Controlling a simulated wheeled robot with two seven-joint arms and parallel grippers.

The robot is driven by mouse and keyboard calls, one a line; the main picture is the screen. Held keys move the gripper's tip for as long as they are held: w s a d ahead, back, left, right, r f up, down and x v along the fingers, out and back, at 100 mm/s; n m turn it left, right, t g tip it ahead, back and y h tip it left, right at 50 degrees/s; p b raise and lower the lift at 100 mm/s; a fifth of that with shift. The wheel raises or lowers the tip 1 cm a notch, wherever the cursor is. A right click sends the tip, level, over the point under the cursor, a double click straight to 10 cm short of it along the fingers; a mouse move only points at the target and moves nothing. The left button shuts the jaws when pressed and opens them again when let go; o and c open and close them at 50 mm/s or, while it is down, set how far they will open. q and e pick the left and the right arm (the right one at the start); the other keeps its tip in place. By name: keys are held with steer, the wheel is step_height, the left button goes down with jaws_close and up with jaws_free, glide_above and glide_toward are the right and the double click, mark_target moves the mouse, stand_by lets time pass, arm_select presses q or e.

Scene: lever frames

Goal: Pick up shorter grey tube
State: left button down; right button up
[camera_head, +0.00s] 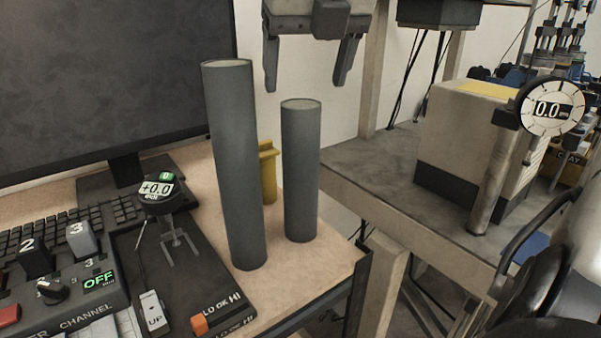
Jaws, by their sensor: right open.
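The shorter grey tube (300,175) stands upright near the right edge of the wooden desk. The taller grey tube (234,165) stands to its left and a little nearer to me. My right gripper (306,86) hangs at the top middle with its fingers pointing down. Its two fingers are wide apart and empty, and in the picture they end just above the shorter tube's top, one to each side. The tube is not between them. I cannot tell how far the gripper is from the tube in depth. My left gripper is not in view.
A yellow object (267,172) stands partly hidden behind the tubes. A monitor (110,80), keyboard (105,215) and control panel (80,300) fill the left. A grey table (375,165) on the right holds a box (460,140) and a dial gauge (551,107) on a post.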

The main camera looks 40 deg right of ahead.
mark_target(301, 104)
steer(key=shift+s+a+x, duration=0.1)
steer(key=shift+a+x, duration=0.05)
steer(key=shift+x, duration=1.3)
steer(key=shift+s+a+x, duration=0.15)
steer(key=shift+x, duration=1.35)
jaws_close()
